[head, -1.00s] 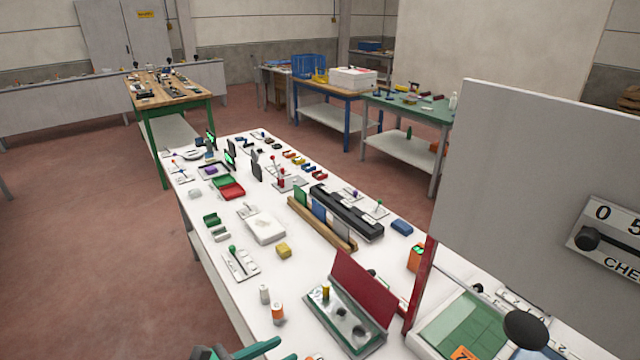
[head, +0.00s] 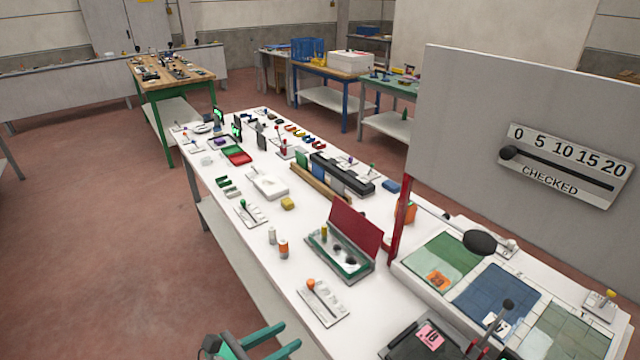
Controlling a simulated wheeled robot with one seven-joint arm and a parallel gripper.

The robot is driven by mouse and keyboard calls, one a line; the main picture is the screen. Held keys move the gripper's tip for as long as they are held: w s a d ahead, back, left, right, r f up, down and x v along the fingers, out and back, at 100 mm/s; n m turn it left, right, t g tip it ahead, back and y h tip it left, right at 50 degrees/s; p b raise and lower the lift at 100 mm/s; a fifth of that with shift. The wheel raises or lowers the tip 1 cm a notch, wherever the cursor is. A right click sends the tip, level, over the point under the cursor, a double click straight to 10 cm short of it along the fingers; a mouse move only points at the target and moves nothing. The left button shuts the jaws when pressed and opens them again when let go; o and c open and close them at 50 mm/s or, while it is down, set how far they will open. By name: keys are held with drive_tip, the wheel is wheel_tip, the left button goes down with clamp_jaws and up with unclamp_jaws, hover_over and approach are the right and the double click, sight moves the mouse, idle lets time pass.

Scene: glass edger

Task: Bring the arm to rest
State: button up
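My gripper (head: 291,338) shows at the bottom edge of the head view, left of centre. Its two teal fingers stand apart with nothing seen between them, so it is open. It is in front of the long white table (head: 262,312), by the table's near left edge. The rest of my arm is mostly out of the frame. Whether the gripper touches anything cannot be told.
Close by on the table are an orange-knobbed lever plate (head: 325,303), a case with a raised red lid (head: 356,228), small cylinders (head: 283,249) and a dark tray (head: 415,342). A grey panel with a "CHECKED" scale (head: 565,165) rises at right. Open floor (head: 110,260) lies left.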

wheel_tip(320, 180, down, 12)
drive_tip(key=s+d+r+m+t+y, duration=0.1)
drive_tip(key=s+d+m+t+y, duration=0.1)
drive_tip(key=m+y, duration=0.15)
drive_tip(key=s+f+m+y, duration=0.5)
drive_tip(key=s+f, duration=0.2)
drive_tip(key=s, duration=0.1)
drive_tip(key=s+d+r+m+t, duration=0.2)
drive_tip(key=s+d+r+m, duration=0.1)
drive_tip(key=s+m, duration=0.6)
drive_tip(key=s+d+r+m+t, duration=0.1)
drive_tip(key=s+d+r+m, duration=0.2)
drive_tip(key=s+r+m, duration=0.3)
drive_tip(key=s+m+y, duration=0.1)
drive_tip(key=s+m, duration=0.2)
drive_tip(key=shift+s+d+t, duration=0.2)
drive_tip(key=shift+s+t, duration=0.2)
